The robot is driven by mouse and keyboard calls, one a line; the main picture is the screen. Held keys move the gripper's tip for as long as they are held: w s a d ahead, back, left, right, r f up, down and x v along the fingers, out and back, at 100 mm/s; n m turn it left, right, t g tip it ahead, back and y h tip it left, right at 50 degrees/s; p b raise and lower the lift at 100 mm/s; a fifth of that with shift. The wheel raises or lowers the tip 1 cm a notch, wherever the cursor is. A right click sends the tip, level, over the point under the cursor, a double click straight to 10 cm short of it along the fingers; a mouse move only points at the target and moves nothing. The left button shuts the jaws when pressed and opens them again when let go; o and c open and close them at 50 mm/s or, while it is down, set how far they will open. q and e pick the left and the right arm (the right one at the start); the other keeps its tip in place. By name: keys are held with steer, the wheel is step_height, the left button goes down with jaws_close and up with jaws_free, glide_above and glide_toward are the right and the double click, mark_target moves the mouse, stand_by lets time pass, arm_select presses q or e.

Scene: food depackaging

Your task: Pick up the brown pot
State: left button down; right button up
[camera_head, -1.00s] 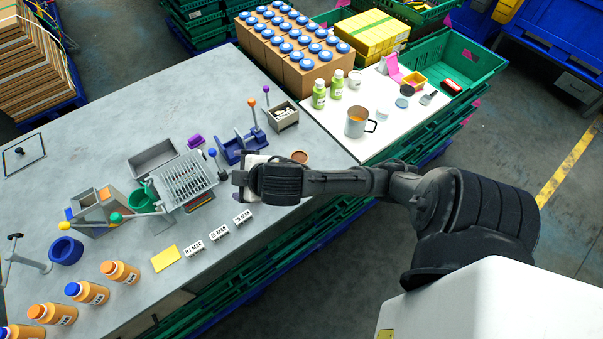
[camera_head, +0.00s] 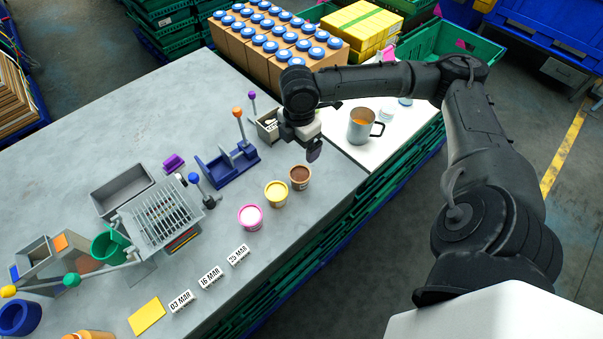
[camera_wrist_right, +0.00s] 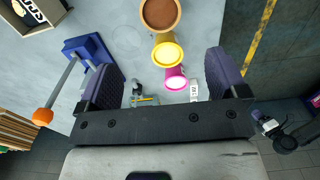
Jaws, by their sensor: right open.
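The brown pot (camera_head: 300,176) is a small round tub with a brown top. It stands upright on the grey table near the table's right edge, at the end of a row with a yellow pot (camera_head: 276,193) and a pink pot (camera_head: 250,216). My right gripper (camera_head: 313,150) is above and just behind the brown pot, apart from it. In the right wrist view the brown pot (camera_wrist_right: 160,14) is at the top, beyond the open, empty fingers (camera_wrist_right: 165,80). My left gripper is not in view.
A blue press with an orange knob (camera_head: 232,165) stands left of the pots. A metal mug (camera_head: 361,127) stands on the white board to the right. Date blocks (camera_head: 210,276) lie in front.

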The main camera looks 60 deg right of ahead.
steer(key=n+b, duration=0.1)
glide_above(300, 174)
step_height(300, 174, down, 8)
steer(key=shift+r, duration=0.25)
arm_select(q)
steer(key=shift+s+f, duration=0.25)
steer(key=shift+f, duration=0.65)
arm_select(e)
steer(key=shift+f, duration=0.75)
steer(key=shift+f+b, duration=0.75)
steer(key=shift+f, duration=1.75)
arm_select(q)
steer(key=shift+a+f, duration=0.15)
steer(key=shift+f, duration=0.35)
arm_select(e)
steer(key=shift+c, duration=0.3)
steer(key=c, duration=0.9)
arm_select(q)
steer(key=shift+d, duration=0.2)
